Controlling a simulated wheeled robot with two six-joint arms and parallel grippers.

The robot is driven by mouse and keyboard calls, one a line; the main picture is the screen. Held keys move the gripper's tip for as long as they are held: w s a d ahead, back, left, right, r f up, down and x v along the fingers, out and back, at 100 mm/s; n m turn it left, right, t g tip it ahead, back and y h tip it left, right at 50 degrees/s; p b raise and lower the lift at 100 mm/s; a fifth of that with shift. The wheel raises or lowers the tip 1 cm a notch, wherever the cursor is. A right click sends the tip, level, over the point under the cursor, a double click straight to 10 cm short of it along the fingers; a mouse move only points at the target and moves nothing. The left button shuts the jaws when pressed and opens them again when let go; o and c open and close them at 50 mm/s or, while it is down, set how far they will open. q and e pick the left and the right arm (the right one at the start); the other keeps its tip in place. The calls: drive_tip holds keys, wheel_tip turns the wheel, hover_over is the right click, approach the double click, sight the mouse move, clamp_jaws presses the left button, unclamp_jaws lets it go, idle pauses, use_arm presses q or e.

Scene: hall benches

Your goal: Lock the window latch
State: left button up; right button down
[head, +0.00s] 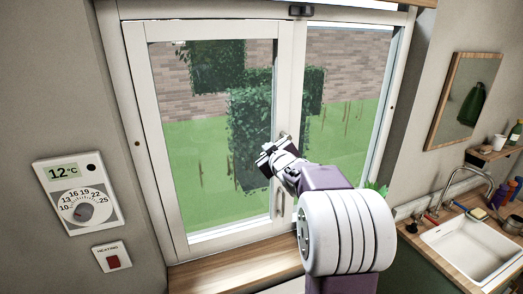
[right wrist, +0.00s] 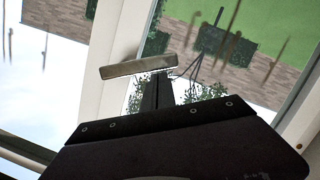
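The window (head: 217,30) has two white-framed sashes that meet at a central post. A grey metal latch handle (right wrist: 138,68) lies nearly level across the right wrist view, just beyond my fingertips. A small part of a metal fitting (head: 284,136) shows above my gripper in the head view; the rest there is hidden. My right gripper (head: 272,157) is at the central post. Its dark fingers (right wrist: 157,92) are together, with their tips at or against the handle; I cannot tell whether they touch it. My left gripper is not in view.
Two slim upright handles (head: 279,203) sit low on the central post, and a dark fitting (head: 300,10) is at the top. A wooden sill (head: 235,266) runs below. A thermostat (head: 78,197) and heating switch (head: 112,256) are left; a sink (head: 472,250) and tap are right.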

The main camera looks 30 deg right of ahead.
drive_tip(key=s+d+f+n+t+h+b, duration=0.1)
drive_tip(key=d+f+n+b, duration=0.4)
drive_tip(key=n+b, duration=0.5)
drive_tip(key=shift+d+f+t+h+b, duration=0.25)
drive_tip(key=shift+f+h+b, duration=0.55)
drive_tip(key=shift+b, duration=4.1)
drive_tip(key=shift+n, duration=0.3)
drive_tip(key=shift+a, duration=0.1)
